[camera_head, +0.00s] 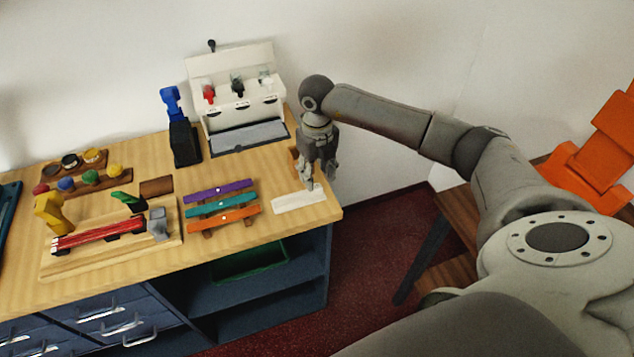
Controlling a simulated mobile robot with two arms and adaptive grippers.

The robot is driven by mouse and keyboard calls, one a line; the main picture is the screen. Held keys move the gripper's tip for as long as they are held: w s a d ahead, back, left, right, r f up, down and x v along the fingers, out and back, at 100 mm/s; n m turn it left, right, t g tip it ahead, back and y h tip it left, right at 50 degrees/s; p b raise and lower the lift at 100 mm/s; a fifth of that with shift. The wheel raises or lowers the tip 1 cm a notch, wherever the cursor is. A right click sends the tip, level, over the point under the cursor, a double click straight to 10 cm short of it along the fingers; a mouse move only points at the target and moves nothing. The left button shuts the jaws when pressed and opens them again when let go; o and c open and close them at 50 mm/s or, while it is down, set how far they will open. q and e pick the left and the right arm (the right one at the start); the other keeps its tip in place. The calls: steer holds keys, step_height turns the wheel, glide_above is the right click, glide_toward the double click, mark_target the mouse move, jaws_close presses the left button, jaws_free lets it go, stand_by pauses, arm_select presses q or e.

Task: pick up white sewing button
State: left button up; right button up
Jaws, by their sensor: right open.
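My right gripper (318,183) points down over the right end of the counter. It is open, with its fingertips close above or at a flat white strip (298,202) near the front right corner. I cannot make out a white sewing button for certain; it may be too small or hidden by the fingers. Tiny pale dots show on the purple, teal and orange strips to the left, but I cannot tell what they are. My left gripper is not in view.
On the wooden counter (160,265), purple (235,186), teal (240,203) and orange strips (240,213) lie left of the gripper. A white case (262,113) and a blue-topped black stand (183,146) are behind. A wooden board (60,266) holds a red bar. An orange chair stands right.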

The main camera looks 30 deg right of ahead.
mark_target(317, 185)
steer(key=shift+f, duration=1.45)
steer(key=shift+f, duration=0.15)
steer(key=c, duration=0.8)
